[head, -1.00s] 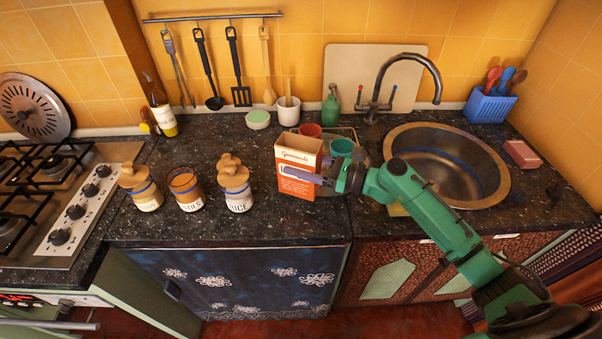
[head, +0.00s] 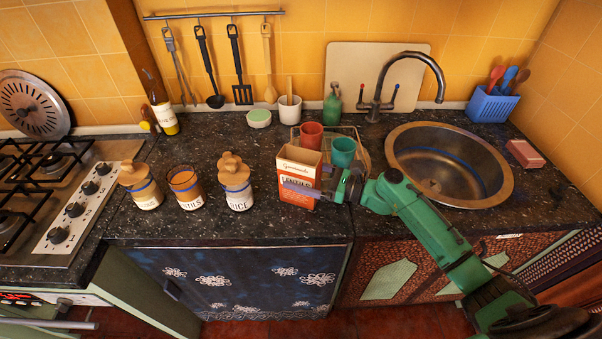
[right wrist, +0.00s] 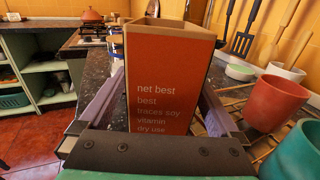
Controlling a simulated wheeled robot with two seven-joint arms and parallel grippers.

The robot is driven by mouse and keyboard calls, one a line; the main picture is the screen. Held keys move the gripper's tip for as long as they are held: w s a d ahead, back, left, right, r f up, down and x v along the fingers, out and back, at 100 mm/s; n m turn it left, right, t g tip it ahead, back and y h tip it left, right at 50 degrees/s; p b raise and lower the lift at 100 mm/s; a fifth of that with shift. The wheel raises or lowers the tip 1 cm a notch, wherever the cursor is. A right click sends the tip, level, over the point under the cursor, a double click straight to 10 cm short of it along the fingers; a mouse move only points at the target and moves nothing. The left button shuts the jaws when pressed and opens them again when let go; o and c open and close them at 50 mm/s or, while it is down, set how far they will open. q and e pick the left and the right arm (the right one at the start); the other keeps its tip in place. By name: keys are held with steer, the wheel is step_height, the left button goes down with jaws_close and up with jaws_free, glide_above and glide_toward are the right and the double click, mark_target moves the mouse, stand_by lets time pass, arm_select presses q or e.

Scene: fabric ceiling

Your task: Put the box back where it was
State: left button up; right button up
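The orange lentils box (head: 297,171), open at the top, stands upright on the dark counter, right of the rice jar and in front of the dish rack. It fills the middle of the right wrist view (right wrist: 165,85). My right gripper (head: 318,190) comes from the right, its fingers on either side of the box. In the right wrist view narrow gaps show between the fingers and the box sides, so the gripper looks open. The lower part of the box is hidden behind the gripper's palm there. My left gripper is not in view.
The rack (head: 365,157) with a red cup (head: 311,135) and a teal cup (head: 343,152) is close behind the gripper. The rice jar (head: 236,184) and other jars stand left. The sink (head: 450,165) is right. Counter in front of the box is clear.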

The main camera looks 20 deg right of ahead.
steer(key=shift+r, duration=0.3)
steer(key=shift+r+p, duration=0.55)
steer(key=shift+s+d+f+b, duration=0.5)
steer(key=shift+d+f+b, duration=0.1)
steer(key=shift+d, duration=0.1)
steer(key=b+v, duration=0.2)
steer(key=v, duration=0.8)
steer(key=shift+r, duration=0.3)
steer(key=shift+s+d, duration=0.15)
